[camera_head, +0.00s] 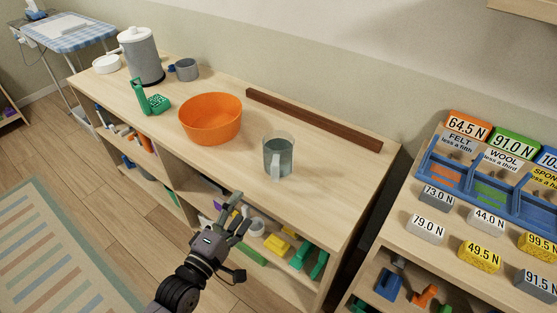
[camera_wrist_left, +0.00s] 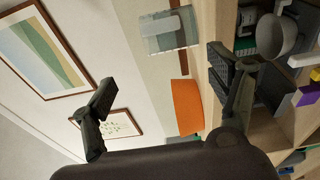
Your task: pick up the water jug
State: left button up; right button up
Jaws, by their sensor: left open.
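The water jug (camera_head: 278,157) is a clear, grey-tinted vessel with a handle on its near side. It stands upright on the wooden shelf top, right of the orange bowl. In the left wrist view the jug (camera_wrist_left: 168,32) shows sideways at the top, beyond my fingers. My left gripper (camera_head: 236,212) is open and empty, in front of the shelf's front edge, nearer and left of the jug and apart from it. In the left wrist view the open fingers (camera_wrist_left: 165,105) are spread wide with nothing between them. My right gripper is not in view.
An orange bowl (camera_head: 210,119), a dark wooden bar (camera_head: 310,118), a green holder (camera_head: 150,101), a grey canister (camera_head: 142,58) and a mug (camera_head: 186,70) share the shelf top (camera_head: 222,166). Lower compartments hold small objects. A rack of labelled blocks (camera_head: 490,190) stands at right. Floor is clear at left.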

pick_arm(q)
send_near(278, 159)
jog(key=w+f, duration=0.3)
jog(key=shift+w+a, duration=0.15)
jog(key=shift+f+x, duration=0.2)
jog(key=shift+x, duration=2.6)
jog(key=shift+d, duration=0.2)
jog(key=shift+c, duration=0.2)
grip_shut()
jog(key=shift+r, duration=0.1)
